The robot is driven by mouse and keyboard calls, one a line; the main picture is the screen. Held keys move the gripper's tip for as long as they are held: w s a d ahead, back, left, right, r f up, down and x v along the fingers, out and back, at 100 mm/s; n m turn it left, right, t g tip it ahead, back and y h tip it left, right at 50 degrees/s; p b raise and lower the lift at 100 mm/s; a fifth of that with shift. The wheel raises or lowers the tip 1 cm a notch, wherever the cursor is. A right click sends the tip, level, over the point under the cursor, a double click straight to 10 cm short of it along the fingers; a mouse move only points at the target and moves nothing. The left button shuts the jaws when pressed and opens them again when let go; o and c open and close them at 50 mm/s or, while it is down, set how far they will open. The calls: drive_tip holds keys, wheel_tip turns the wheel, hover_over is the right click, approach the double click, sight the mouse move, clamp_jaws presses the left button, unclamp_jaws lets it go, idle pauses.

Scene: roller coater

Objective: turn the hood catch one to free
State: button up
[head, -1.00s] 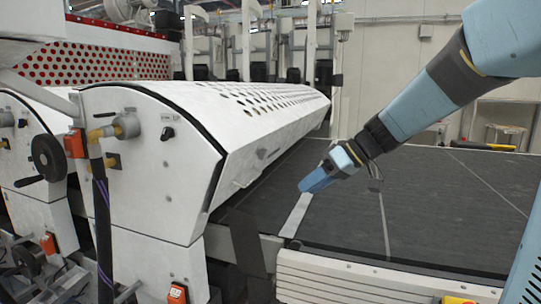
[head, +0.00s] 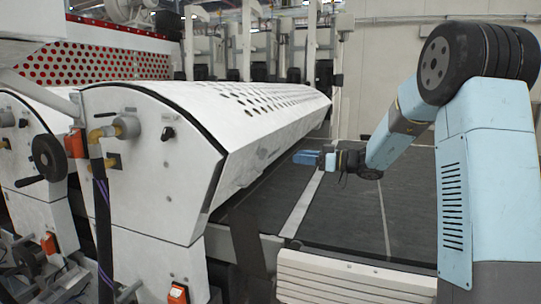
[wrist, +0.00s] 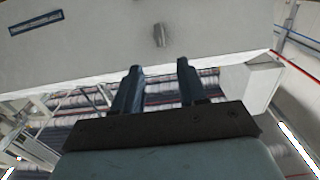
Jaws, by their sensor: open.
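My gripper (head: 300,157) is level in the head view, just right of the front face of the long white perforated hood (head: 245,125). In the wrist view my gripper (wrist: 158,70) is open and empty, its two dark blue fingers apart. A small grey metal piece (wrist: 160,36), which looks like the hood catch, stands out from the pale hood face (wrist: 100,45) ahead of the gap between the fingers. The fingers look apart from it. I cannot make this piece out in the head view.
A dark flat belt (head: 345,205) with pale lines lies below my arm. A white slatted guard (head: 350,280) fronts it. The hood's end panel carries a black knob (head: 168,133). A blue label (wrist: 36,23) is on the hood face. Room above the belt is free.

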sight(263, 154)
drive_tip(key=x, duration=1.2)
drive_tip(key=shift+a, duration=0.1)
